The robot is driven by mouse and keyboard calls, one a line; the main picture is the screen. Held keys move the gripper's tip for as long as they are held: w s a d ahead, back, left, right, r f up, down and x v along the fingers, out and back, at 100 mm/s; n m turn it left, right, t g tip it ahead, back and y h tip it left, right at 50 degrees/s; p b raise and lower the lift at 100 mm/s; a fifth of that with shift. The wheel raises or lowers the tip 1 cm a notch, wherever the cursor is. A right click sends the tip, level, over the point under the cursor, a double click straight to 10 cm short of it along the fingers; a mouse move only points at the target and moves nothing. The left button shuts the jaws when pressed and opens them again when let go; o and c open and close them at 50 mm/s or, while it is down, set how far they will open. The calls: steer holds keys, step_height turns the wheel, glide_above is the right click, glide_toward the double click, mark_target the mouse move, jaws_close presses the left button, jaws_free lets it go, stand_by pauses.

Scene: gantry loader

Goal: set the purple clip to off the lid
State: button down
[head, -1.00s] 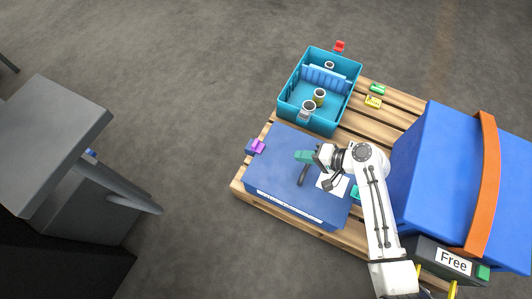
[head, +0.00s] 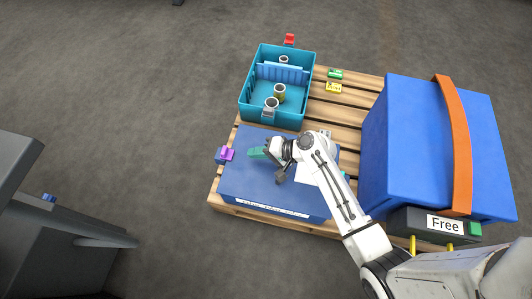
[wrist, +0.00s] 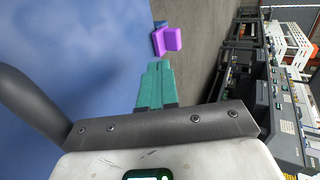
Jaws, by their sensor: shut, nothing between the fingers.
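The purple clip (head: 227,154) sits at the lid's left edge. It also shows in the wrist view (wrist: 168,40), just beyond the fingertips, with a gap between. My gripper (head: 255,153) is over the lid, to the right of the clip. Its teal fingers (wrist: 155,84) are together and empty. I cannot tell its height above the lid.
A teal bin (head: 246,105) with cups and a divider stands behind the lid, with a red clip (head: 289,40) at its far edge. Green (head: 335,74) and yellow (head: 333,87) pieces lie on the pallet (head: 340,115). A large blue case (head: 415,140) with an orange strap stands at right.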

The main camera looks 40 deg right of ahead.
mark_target(227, 151)
steer(key=b+x, duration=0.1)
steer(key=x, duration=0.2)
steer(key=r+b+x, duration=0.1)
steer(key=x, duration=0.1)
steer(key=shift+w+a+f, duration=0.25)
steer(key=shift+w+a, duration=0.1)
steer(key=shift+w, duration=0.15)
steer(key=shift+w+a+r+b, duration=0.1)
steer(key=shift+w+a+b, duration=0.2)
steer(key=shift+w+a, duration=0.25)
steer(key=shift+w+d, duration=0.1)
